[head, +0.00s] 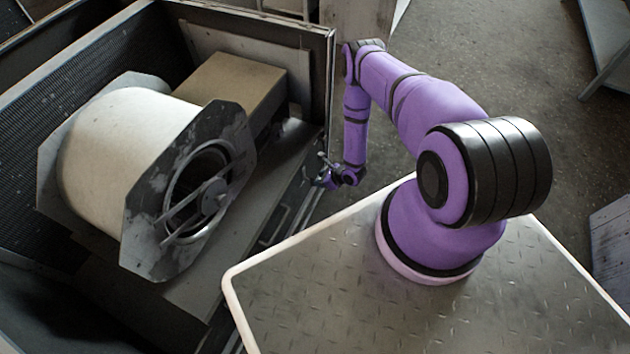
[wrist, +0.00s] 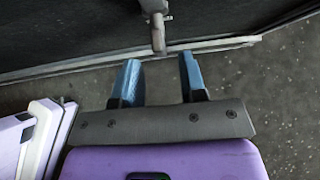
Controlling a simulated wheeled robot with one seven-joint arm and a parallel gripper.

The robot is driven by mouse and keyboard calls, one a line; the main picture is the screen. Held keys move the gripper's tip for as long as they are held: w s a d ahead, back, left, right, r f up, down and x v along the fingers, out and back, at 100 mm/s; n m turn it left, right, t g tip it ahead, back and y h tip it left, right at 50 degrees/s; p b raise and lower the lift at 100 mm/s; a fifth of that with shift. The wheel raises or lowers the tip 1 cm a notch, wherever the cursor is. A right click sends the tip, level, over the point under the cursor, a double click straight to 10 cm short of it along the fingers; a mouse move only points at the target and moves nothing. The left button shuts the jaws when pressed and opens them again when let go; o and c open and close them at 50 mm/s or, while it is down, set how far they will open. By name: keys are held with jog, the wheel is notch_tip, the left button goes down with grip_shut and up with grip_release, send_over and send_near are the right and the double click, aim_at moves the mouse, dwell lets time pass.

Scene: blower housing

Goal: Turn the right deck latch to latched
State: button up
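In the wrist view a grey metal latch (wrist: 158,32) with a rounded end stands out at the edge of the dark housing. I take it to be the right deck latch. My gripper (wrist: 158,64) is open and empty there, with its two blue fingers spread. The latch end lies just ahead of the gap, roughly centred, and I see no contact. The latch is too small to make out clearly in the head view.
The blower (head: 120,160), a pale drum with a dark end plate, sits inside the housing. A tan box (head: 231,92) stands behind it. My arm reaches over the gap between my base and the housing. Open floor (head: 500,60) lies at the upper right.

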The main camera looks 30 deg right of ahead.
jog(key=shift+v, duration=2.75)
